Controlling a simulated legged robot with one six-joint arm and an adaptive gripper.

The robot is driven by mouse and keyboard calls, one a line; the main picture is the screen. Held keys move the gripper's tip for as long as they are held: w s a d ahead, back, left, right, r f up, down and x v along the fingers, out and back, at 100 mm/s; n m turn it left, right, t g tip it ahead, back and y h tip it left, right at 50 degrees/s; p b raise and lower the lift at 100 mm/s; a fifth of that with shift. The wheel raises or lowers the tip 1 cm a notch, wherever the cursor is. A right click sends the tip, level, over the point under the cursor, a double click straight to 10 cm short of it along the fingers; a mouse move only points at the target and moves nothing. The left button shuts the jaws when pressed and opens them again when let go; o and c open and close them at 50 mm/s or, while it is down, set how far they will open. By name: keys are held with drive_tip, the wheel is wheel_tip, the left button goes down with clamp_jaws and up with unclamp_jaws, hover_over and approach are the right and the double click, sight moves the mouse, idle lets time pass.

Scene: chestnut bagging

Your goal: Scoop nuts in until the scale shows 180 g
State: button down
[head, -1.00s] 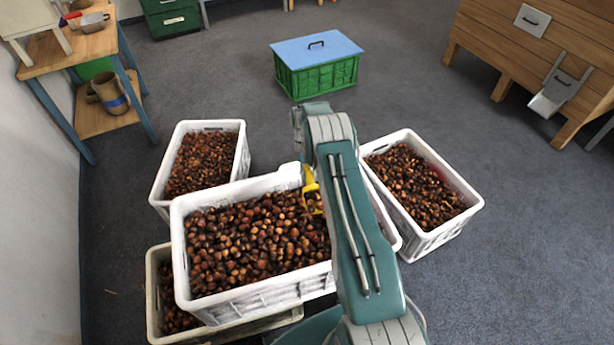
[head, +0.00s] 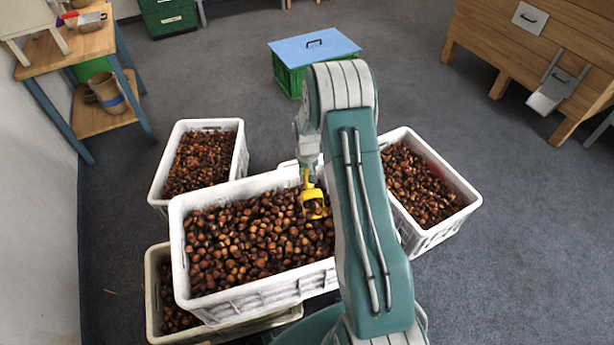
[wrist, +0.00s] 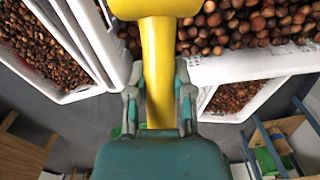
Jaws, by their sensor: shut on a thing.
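The yellow scoop (head: 313,203) is at the right part of the front chestnut crate, at the level of the nuts. Brown shows inside its yellow rim, but I cannot tell whether nuts lie in it or show behind it. In the wrist view my gripper (wrist: 158,100) is shut on the yellow scoop handle (wrist: 158,65). In the head view my gripper (head: 307,165) is partly hidden by my arm. The chestnuts (head: 255,245) fill the white front crate (head: 265,297) nearly to the rim. I cannot make out a scale or its reading.
More white crates of chestnuts stand behind left (head: 157,187), at right (head: 435,236) and below the front crate. A green crate with a blue lid (head: 290,55) stands behind. A wooden shelf (head: 60,50) is at left, a wooden cabinet (head: 500,50) at right. The floor between is clear.

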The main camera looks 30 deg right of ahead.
drive_tip(key=shift+s+a+r+t, duration=0.2)
drive_tip(key=shift+s+r+t, duration=0.2)
drive_tip(key=shift+r+t, duration=0.15)
drive_tip(key=shift+s+a+r+t, duration=0.2)
drive_tip(key=shift+s+r+t, duration=0.2)
drive_tip(key=shift+r+t, duration=0.1)
drive_tip(key=shift+s+a+r+t+h, duration=0.1)
drive_tip(key=shift+s+r+t+h, duration=0.2)
drive_tip(key=shift+s+r+t, duration=0.25)
drive_tip(key=shift+s+a+r+t+h, duration=0.1)
drive_tip(key=shift+s+r+t+h, duration=0.2)
drive_tip(key=shift+s+t, duration=0.35)
drive_tip(key=shift+s+a+r+t, duration=0.15)
drive_tip(key=shift+s+r+t, duration=0.15)
drive_tip(key=shift+s+t, duration=0.2)
drive_tip(key=shift+s+a+r+t, duration=0.15)
drive_tip(key=shift+s+r+t, duration=0.15)
drive_tip(key=shift+s+t, duration=0.15)
